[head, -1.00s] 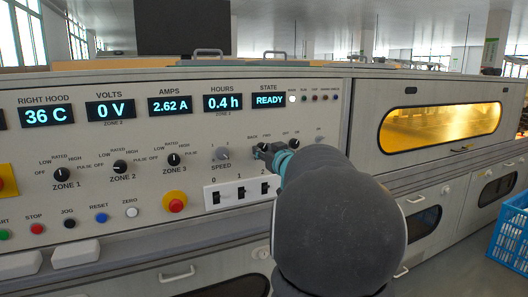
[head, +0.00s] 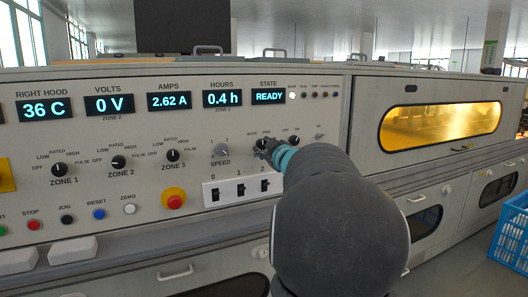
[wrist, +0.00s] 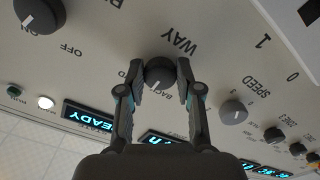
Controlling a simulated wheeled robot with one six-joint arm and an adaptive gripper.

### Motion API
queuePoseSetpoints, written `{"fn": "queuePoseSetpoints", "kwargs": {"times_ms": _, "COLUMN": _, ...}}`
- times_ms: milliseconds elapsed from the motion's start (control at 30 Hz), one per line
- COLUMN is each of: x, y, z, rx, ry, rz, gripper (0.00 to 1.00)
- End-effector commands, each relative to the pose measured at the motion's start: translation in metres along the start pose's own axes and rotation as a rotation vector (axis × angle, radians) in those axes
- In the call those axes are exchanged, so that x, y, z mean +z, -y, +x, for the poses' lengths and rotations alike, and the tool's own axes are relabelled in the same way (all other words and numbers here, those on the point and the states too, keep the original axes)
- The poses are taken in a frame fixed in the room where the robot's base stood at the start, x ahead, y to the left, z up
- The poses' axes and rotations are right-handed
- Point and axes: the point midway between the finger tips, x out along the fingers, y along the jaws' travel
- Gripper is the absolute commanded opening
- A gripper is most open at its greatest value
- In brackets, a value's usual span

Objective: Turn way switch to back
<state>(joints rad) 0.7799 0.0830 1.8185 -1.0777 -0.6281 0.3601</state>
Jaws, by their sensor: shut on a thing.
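The way switch is a dark round knob (wrist: 160,73) with a pale pointer line, on the light grey panel, with the word WAY beside it in the wrist view. My gripper (wrist: 160,80) has one finger on each side of this knob and is shut on it. In the wrist view the pointer line is aimed toward the BACK lettering. In the head view my gripper (head: 264,150) is at the panel just right of the speed knob, and its fingers mostly hide the way switch.
The speed knob (head: 221,150) is just left of my gripper, and the on/off knob (head: 294,141) is close on its right. Three black rocker switches (head: 240,188) sit below. A red stop button (head: 174,202) is lower left. A blue crate (head: 510,240) stands far right.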

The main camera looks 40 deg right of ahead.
Motion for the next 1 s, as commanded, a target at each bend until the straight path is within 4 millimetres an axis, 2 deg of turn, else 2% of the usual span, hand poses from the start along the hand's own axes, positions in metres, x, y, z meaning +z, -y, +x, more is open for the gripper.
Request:
{"fn": "queuePoseSetpoints", "kwargs": {"times_ms": 200, "x": 0.0014, "y": 0.0005, "z": -0.0002, "rx": 0.001, "ry": 0.0, "rz": -0.196, "gripper": 0.0}}
{"fn": "queuePoseSetpoints", "kwargs": {"times_ms": 500, "x": 0.0008, "y": -0.0002, "z": -0.0001, "rx": 0.0, "ry": -0.001, "rz": -0.399, "gripper": 0.0}}
{"fn": "queuePoseSetpoints", "kwargs": {"times_ms": 1000, "x": -0.0004, "y": -0.001, "z": 0.0, "rx": -0.001, "ry": 0.0, "rz": -0.515, "gripper": 0.0}}
